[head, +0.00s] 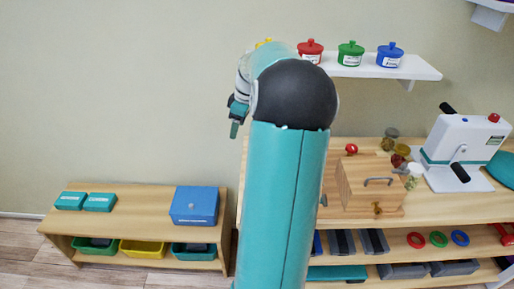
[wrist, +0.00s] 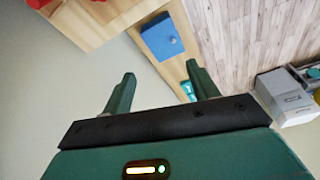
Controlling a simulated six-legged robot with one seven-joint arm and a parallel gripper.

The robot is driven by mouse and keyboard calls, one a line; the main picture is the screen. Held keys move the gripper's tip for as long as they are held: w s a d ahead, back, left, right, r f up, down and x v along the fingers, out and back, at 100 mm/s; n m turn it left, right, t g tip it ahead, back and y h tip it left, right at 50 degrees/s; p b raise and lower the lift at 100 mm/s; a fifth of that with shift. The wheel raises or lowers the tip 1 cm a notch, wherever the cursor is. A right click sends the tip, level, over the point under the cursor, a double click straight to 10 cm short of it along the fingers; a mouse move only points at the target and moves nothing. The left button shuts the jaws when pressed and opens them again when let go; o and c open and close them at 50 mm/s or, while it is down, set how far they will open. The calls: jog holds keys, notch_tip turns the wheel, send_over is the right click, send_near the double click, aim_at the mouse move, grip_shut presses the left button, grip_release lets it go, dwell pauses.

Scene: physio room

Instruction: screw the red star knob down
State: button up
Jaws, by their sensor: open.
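A small red knob (head: 351,148) shows at the back of the wooden box (head: 372,185) on the bench, just right of my arm. Its star shape is too small to make out. Another red knob (head: 493,118) sits on top of the white machine (head: 465,148) at the right; I cannot tell for certain which is the star knob. My gripper (head: 236,128) is raised in front of the wall, left of my arm and well apart from both knobs. In the wrist view my gripper (wrist: 160,70) has its two green fingers spread with nothing between them.
A wall shelf (head: 400,70) with several coloured pots is above the bench. Small jars (head: 402,150) stand between box and machine. A low wooden unit (head: 140,215) at left holds a blue box (head: 195,205) and bins. The wall area left of my gripper is clear.

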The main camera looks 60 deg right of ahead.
jog(key=s+d+f+t, duration=0.2)
jog(key=s+d+f, duration=0.3)
jog(key=s+d, duration=0.65)
jog(key=x, duration=1.3)
jog(key=shift+a+f, duration=0.15)
jog(key=shift+f, duration=0.05)
jog(key=c, duration=1)
